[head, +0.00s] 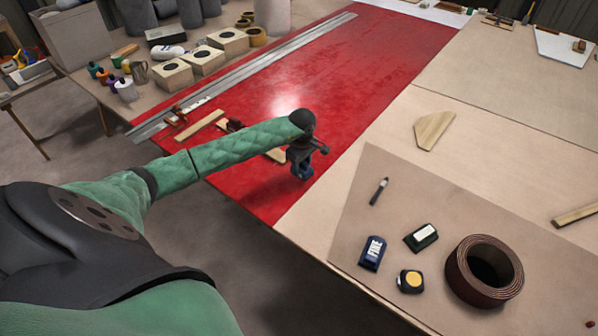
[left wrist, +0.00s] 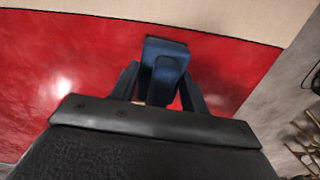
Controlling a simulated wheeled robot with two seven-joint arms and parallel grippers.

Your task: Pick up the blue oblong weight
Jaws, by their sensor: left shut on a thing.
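The blue oblong weight (left wrist: 163,52) is between the fingers of my left gripper (left wrist: 160,92) in the left wrist view, with a raised narrower part toward me. In the head view my left gripper (head: 303,151) points down over the near right part of the red panel, and the weight (head: 303,171) shows as a small dark blue shape below it. My left gripper is shut on it. The fingers hide part of the weight. I cannot tell whether it touches the panel. My right gripper is not in view.
Right of the red panel (head: 340,70), a brown sheet (head: 460,220) carries a blue block marked FINE (head: 373,253), a dark green block (head: 421,237), a tape measure (head: 411,281) and a brown roll (head: 484,270). Wood strips (head: 200,126) lie left. The panel's far middle is clear.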

